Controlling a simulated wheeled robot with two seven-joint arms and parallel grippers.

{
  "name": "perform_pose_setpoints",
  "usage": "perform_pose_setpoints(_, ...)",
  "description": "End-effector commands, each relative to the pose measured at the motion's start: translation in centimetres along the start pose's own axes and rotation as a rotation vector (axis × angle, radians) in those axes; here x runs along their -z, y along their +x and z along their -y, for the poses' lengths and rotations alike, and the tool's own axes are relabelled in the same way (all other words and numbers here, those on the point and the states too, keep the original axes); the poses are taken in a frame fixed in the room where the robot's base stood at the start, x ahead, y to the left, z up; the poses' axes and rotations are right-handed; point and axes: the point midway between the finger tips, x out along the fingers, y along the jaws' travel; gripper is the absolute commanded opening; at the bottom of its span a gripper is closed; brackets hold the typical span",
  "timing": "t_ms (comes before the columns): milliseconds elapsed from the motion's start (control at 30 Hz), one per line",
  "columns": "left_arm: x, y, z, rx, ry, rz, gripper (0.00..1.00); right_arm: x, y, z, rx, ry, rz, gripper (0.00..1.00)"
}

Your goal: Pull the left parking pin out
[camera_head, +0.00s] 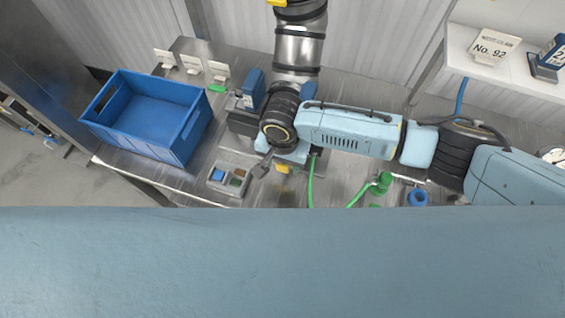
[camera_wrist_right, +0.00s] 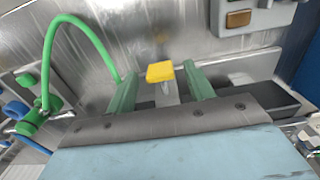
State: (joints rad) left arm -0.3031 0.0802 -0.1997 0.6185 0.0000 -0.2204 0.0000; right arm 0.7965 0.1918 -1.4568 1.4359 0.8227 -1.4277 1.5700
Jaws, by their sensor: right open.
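A pin with a yellow cap (camera_wrist_right: 160,72) stands between the two green fingers of my right gripper (camera_wrist_right: 161,78) in the right wrist view. The fingers are apart, with a gap visible on each side of the cap. A small yellow patch (camera_head: 283,168), likely the same cap, shows just below my right gripper (camera_head: 289,156) in the head view. The arm hides most of the pin there, and whether it is the left one cannot be told. My left gripper is not in view.
A blue crate (camera_head: 150,112) stands on the steel table at left. A button box (camera_head: 229,178) lies near the table's front edge. A green hose (camera_wrist_right: 62,22) loops left of the gripper in the wrist view. A shelf with a "No. 92" sign (camera_head: 493,46) is at the back right.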

Motion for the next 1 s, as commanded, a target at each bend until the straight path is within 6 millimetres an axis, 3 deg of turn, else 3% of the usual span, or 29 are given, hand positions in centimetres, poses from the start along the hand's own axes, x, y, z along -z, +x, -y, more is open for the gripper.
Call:
perform_pose_setpoints(133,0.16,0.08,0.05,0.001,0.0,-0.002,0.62,-0.01,1.03,-0.01,0.0,-0.001,0.0,0.53)
perform_pose_setpoints(433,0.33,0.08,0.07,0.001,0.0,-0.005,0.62,-0.03,1.2,0.0,0.0,-0.001,0.0,0.53)
perform_pose_setpoints(833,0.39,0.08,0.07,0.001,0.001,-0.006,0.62,-0.02,1.18,-0.02,0.0,-0.001,0.0,0.0)
perform_pose_setpoints(1000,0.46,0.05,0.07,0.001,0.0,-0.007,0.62,0.08,1.15,0.08,0.0,-0.001,0.0,0.0)
